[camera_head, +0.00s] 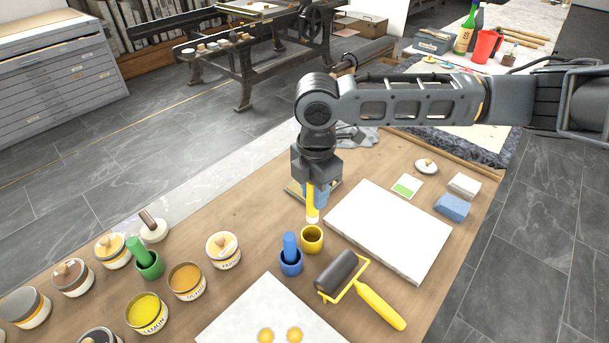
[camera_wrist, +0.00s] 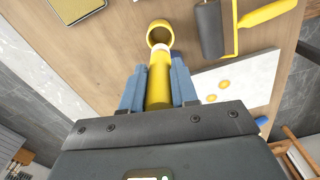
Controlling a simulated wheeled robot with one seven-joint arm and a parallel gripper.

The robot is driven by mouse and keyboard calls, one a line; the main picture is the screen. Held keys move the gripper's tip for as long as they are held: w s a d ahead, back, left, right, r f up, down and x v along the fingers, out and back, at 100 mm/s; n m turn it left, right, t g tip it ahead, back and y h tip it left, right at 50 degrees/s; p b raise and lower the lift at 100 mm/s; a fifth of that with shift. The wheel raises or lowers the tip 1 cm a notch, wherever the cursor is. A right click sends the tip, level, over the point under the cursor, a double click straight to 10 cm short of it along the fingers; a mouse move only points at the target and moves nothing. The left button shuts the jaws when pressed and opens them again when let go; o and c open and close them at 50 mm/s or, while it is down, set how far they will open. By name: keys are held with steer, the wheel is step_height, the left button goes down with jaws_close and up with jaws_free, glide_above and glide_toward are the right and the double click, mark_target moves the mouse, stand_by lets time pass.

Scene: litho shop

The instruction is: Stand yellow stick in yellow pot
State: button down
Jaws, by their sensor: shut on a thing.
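The yellow stick (camera_head: 311,202) has a white lower end and hangs about upright from my gripper (camera_head: 309,190). My gripper is shut on it. The yellow pot (camera_head: 312,240) stands on the wooden table just below the stick's lower end. In the wrist view the yellow stick (camera_wrist: 158,85) lies between the blue fingers (camera_wrist: 158,88), and its pale tip is next to the rim of the yellow pot (camera_wrist: 160,34). The tip appears just above or at the pot's mouth; I cannot tell whether they touch.
A blue pot with a blue stick (camera_head: 291,258) stands at the front left of the yellow pot. A roller (camera_head: 343,273) lies in front, and a white slab (camera_head: 390,228) lies to the right. A green pot (camera_head: 149,264) and several ink tins (camera_head: 187,281) stand at the left.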

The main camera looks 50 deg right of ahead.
mark_target(314, 219)
steer(key=shift+f+b, duration=2.15)
steer(key=shift+f, duration=0.35)
steer(key=shift+f+b, duration=1.05)
steer(key=shift+f, duration=0.95)
steer(key=c, duration=0.8)
jaws_free()
steer(key=shift+r, duration=3.95)
